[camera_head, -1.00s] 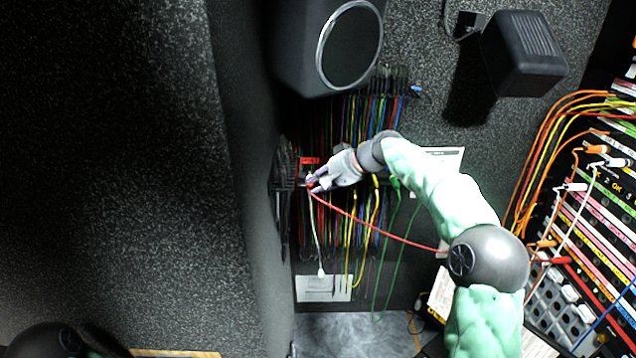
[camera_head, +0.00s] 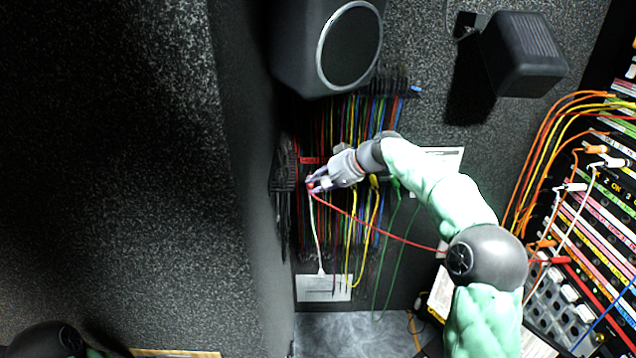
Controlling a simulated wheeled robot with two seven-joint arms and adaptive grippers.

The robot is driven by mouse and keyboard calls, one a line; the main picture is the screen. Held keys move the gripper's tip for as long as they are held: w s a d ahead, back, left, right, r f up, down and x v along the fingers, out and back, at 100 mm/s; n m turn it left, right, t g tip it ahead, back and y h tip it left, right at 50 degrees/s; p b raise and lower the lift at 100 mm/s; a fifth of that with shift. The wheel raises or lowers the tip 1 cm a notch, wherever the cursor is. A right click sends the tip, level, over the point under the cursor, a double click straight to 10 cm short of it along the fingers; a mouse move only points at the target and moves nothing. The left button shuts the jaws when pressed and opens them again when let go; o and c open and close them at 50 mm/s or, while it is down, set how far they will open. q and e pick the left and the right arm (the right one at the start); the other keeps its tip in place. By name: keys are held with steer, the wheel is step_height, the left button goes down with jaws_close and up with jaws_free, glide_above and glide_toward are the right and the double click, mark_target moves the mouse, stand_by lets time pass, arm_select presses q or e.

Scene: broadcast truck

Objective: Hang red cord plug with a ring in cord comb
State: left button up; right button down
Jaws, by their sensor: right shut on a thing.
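My right gripper (camera_head: 317,184) is at the left part of the cord comb area on the far wall. It is shut on the red cord plug (camera_head: 310,186), which is small and partly hidden by the fingers. The red cord (camera_head: 385,232) runs from the gripper down and right, passing behind my right arm. The cord comb (camera_head: 284,165) shows as dark teeth on the left, with more cords hanging along the wall. I cannot tell whether the plug touches the comb, and its ring is too small to make out. My left gripper is not in view.
A black speaker (camera_head: 325,48) overhangs the cords and a second speaker (camera_head: 523,52) is at upper right. A patch panel (camera_head: 590,225) with orange, white and red plugs stands at right. Yellow cords (camera_head: 352,235), green cords (camera_head: 388,255) and a white cord (camera_head: 315,235) hang beside the gripper.

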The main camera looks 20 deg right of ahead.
steer(key=c, duration=1)
jaws_free()
steer(key=o, duration=0.8)
steer(key=shift+o, duration=0.8)
steer(key=shift+r, duration=0.1)
steer(key=shift+s+a+f+b, duration=0.15)
steer(key=shift+s+f+b, duration=0.15)
steer(key=shift+s+b, duration=0.15)
steer(key=shift+s+a, duration=0.1)
steer(key=shift+s, duration=0.2)
